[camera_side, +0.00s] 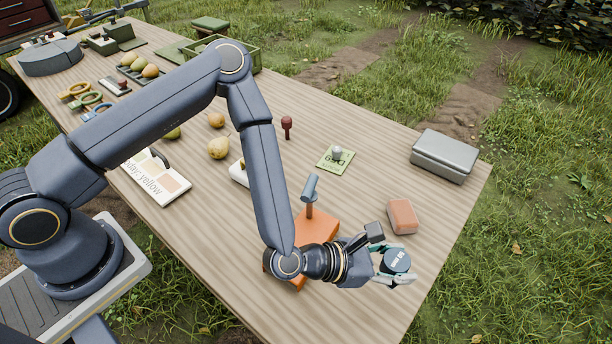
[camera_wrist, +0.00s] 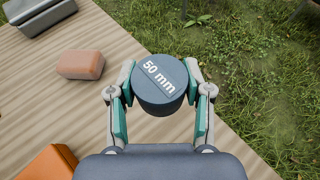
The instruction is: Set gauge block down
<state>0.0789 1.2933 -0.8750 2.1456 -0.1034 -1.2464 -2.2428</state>
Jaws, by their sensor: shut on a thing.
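The gauge block (camera_side: 396,260) is a dark blue-grey round block with white lettering. In the wrist view the gauge block (camera_wrist: 160,84) reads "50 mm" on its top face. My gripper (camera_side: 394,264) is shut on it, with one teal-padded finger on each side, as the wrist view of my gripper (camera_wrist: 160,92) also shows. The block is near the table's right front edge in the side view. I cannot tell whether its underside touches the table.
An orange-pink block (camera_side: 402,216) lies just behind the gripper. A grey metal case (camera_side: 444,156) stands near the far right edge. An orange stand (camera_side: 317,226) is beside my wrist. A green card (camera_side: 336,159) lies farther back. Grass (camera_wrist: 255,60) lies beyond the table (camera_side: 440,225).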

